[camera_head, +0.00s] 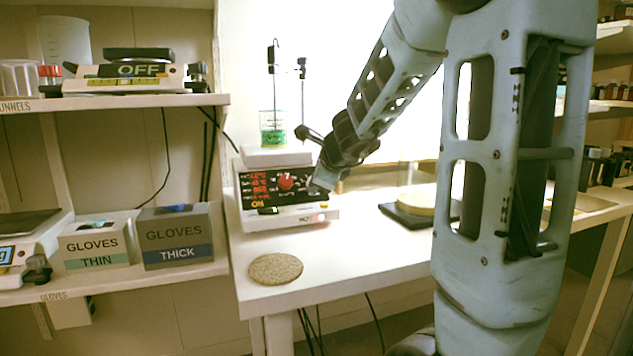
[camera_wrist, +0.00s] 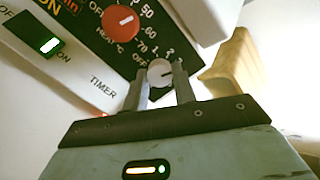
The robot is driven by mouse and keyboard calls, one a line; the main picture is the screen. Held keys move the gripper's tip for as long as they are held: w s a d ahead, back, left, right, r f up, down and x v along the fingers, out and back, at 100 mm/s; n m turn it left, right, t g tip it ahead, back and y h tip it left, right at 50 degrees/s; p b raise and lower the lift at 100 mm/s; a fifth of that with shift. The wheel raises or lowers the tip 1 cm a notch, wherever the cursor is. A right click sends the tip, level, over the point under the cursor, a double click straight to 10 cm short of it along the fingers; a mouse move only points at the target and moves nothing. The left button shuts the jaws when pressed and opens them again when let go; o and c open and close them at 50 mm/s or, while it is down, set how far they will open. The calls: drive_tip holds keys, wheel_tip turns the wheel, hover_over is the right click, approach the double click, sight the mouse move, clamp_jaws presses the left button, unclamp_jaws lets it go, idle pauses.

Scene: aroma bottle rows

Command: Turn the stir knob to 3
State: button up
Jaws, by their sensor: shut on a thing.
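The white hotplate stirrer (camera_head: 290,222) stands on the bench with a dark, lit front panel. In the wrist view its pale stir knob (camera_wrist: 160,73) sits between my gripper's two fingers (camera_wrist: 160,83), which are shut on its sides. A dark pointer line on the knob points roughly right in the picture. In the head view my gripper (camera_head: 319,188) is at the panel's right side and hides the stir knob.
The red heat knob (camera_wrist: 122,22) is beside the stir knob and also shows in the head view (camera_head: 287,182). A beaker of green liquid (camera_head: 272,138) stands over the stirrer's top, near a stand. A round cork mat (camera_head: 275,269) lies on the bench in front.

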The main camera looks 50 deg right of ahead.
idle(0.3)
drive_tip(key=o, duration=1)
drive_tip(key=shift+r, duration=0.1)
